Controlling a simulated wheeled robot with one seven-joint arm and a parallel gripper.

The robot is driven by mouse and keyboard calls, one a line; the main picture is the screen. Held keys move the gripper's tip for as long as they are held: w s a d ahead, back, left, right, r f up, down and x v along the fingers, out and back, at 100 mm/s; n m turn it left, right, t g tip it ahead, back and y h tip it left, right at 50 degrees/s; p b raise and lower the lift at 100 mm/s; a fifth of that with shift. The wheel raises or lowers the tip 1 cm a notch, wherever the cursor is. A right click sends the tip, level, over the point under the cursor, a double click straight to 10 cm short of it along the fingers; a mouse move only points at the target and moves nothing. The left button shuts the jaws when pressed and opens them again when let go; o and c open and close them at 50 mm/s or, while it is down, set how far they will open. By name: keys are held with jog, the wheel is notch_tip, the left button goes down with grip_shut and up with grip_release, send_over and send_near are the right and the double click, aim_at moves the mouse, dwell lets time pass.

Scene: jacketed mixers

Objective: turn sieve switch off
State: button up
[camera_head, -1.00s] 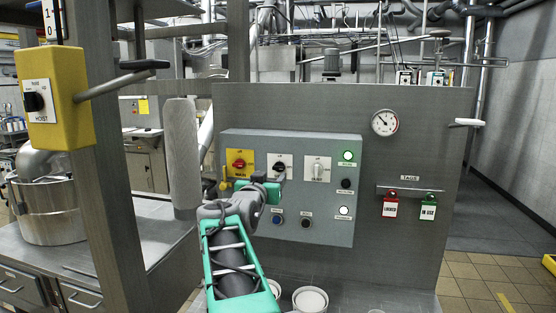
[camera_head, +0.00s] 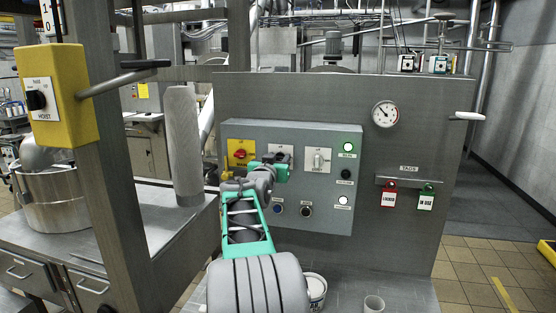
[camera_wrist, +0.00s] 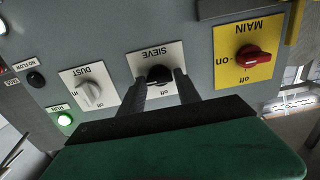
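The sieve switch (camera_wrist: 159,76) is a black knob on a white plate marked SIEVE, upside down in the wrist view. In the head view its plate (camera_head: 281,151) shows at the panel's upper middle, with the knob mostly hidden by my gripper (camera_head: 283,160). In the wrist view my gripper (camera_wrist: 161,78) has its two dark fingers apart, one on each side of the black knob. The fingers look open, with a narrow gap beside the knob; I see no clear grip.
The grey control box (camera_head: 335,208) also carries the red main switch (camera_head: 240,154) on yellow at left and the pale dust switch (camera_head: 319,160) at right. A green lamp (camera_head: 348,147) is lit. A grey post (camera_head: 182,145) stands left of the box.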

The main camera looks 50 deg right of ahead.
grip_shut()
jog(key=shift+f+n+b, duration=0.1)
jog(key=shift+n+b, duration=0.3)
jog(key=shift+b, duration=0.05)
jog(key=n+b, duration=0.2)
jog(key=shift+w+f+n, duration=0.1)
jog(key=shift+n, duration=0.3)
jog(key=shift+w+a+n+b, duration=0.1)
jog(key=shift+n+b, duration=0.7)
jog(key=shift+n, duration=2.8)
jog(key=shift+w+n+b, duration=0.1)
jog(key=shift+n+b, duration=0.65)
jog(key=shift+n, duration=2.85)
